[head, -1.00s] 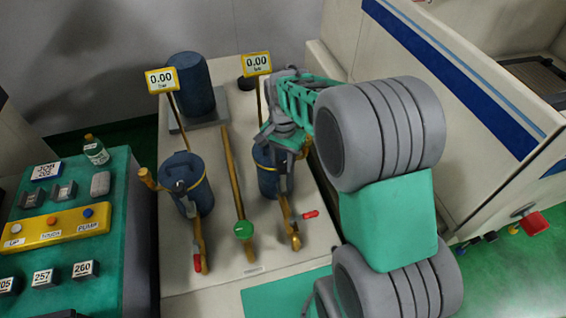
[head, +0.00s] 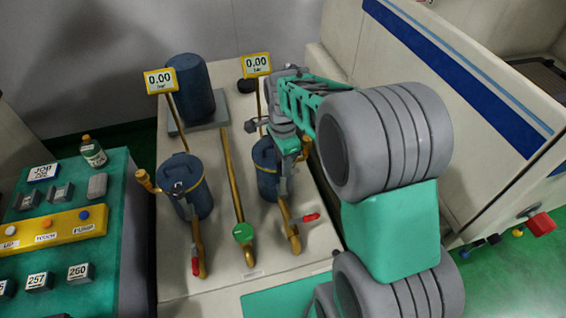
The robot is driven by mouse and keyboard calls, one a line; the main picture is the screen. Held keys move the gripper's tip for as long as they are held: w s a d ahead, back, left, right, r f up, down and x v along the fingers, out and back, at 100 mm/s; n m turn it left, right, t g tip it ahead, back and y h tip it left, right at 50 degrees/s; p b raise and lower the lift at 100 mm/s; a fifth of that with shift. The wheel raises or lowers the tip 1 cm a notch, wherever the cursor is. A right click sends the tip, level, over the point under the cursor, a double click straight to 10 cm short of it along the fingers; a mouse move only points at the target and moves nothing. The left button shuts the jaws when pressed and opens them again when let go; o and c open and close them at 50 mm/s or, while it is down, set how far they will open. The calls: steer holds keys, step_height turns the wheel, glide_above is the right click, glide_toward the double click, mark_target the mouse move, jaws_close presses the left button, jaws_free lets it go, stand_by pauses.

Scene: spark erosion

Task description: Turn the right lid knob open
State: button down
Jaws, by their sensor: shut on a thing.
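The right canister (head: 266,184) is a dark blue filter housing with a lid, standing on the beige top behind the right brass pipe. My gripper (head: 284,163) is over the right side of its lid, pointing down, and is shut on the right lid knob. The fingers and my wrist hide the knob and much of the lid, so how far the knob is turned cannot be seen. The left canister (head: 196,201), a similar blue housing, stands apart to the left.
Brass pipes with a red-handled valve (head: 311,217) and a green knob (head: 243,231) stand close in front. Two yellow gauges (head: 161,81) reading 0.00 rise on posts behind. A teal button console (head: 110,212) is at the left, a cream machine wall (head: 436,88) at the right.

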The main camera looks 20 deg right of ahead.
steer(key=shift+r, duration=0.1)
stand_by(0.3)
steer(key=c, duration=1)
jaws_free()
steer(key=shift+o, duration=0.2)
step_height(320, 180, up, 8)
steer(key=shift+f+b, duration=0.15)
steer(key=shift+b, duration=0.5)
